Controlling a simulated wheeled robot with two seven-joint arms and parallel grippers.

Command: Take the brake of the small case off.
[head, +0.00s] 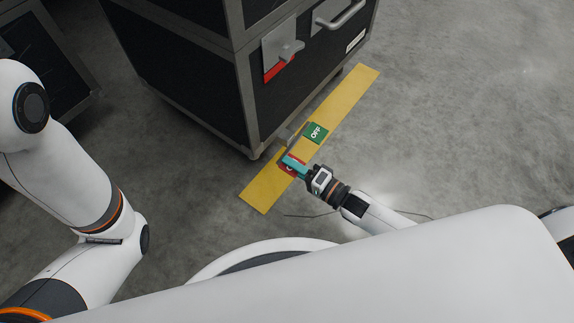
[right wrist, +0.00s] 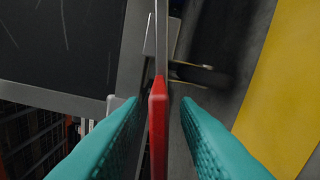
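A black case with a grey metal frame (head: 197,75) stands at the top of the head view. At its lower corner a grey brake lever (head: 291,137) reaches out near the floor, beside a green OFF plate (head: 316,132). A red marking (head: 291,167) shows partly under my right gripper (head: 293,164). In the right wrist view, the lever's red end (right wrist: 158,130) stands edge-on between my teal fingers (right wrist: 158,105), with a gap on each side. The right gripper is open around it. My left gripper is out of view.
A yellow strip (head: 353,92) lies on the grey floor along the case. A grey latch with red below it (head: 283,60) and a bar handle (head: 340,14) are on the case. Another dark case (head: 45,65) stands at far left. The floor to the right is clear.

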